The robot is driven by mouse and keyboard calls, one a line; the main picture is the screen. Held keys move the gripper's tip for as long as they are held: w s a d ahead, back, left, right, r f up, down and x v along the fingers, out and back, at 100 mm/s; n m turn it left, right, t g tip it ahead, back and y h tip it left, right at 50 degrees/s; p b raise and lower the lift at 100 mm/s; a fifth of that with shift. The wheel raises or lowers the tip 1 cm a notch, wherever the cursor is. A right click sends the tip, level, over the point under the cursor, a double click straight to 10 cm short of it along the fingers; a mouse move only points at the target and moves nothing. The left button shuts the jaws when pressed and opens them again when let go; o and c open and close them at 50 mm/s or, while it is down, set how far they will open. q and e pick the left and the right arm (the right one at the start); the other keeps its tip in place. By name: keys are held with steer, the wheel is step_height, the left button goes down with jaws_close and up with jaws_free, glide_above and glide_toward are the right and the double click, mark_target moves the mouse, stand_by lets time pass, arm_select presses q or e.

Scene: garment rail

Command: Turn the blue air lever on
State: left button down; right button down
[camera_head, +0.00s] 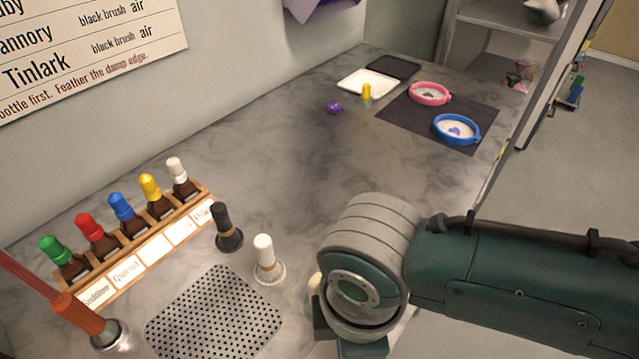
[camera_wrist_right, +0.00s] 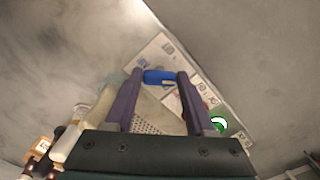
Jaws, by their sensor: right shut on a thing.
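In the right wrist view, my right gripper (camera_wrist_right: 163,80) has its two purple fingers closed on a blue piece, which looks like the blue air lever (camera_wrist_right: 160,76). The lever lies crosswise between the fingertips. A pale labelled panel (camera_wrist_right: 150,52) lies behind it, and a green round part (camera_wrist_right: 218,124) shows right of the fingers. In the head view my right arm's wrist covers that spot, so the lever and fingertips are hidden there. Which way the lever is set cannot be told. My left gripper is not in view.
A wooden rack of coloured-cap bottles (camera_head: 150,240) stands at the left of the marble counter (camera_head: 270,150). Pink (camera_head: 430,93) and blue (camera_head: 457,129) rings lie farther back. The middle counter is clear.

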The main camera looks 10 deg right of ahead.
steer(key=m+p, duration=0.2)
steer(key=m, duration=0.2)
steer(key=shift+s+r+m, duration=0.1)
steer(key=shift+r+m, duration=0.05)
steer(key=shift+m, duration=0.15)
steer(key=shift+a+m+p, duration=0.1)
steer(key=shift+m+p, duration=0.45)
steer(key=shift+m, duration=1.25)
steer(key=shift+c, duration=1.2)
jaws_free()
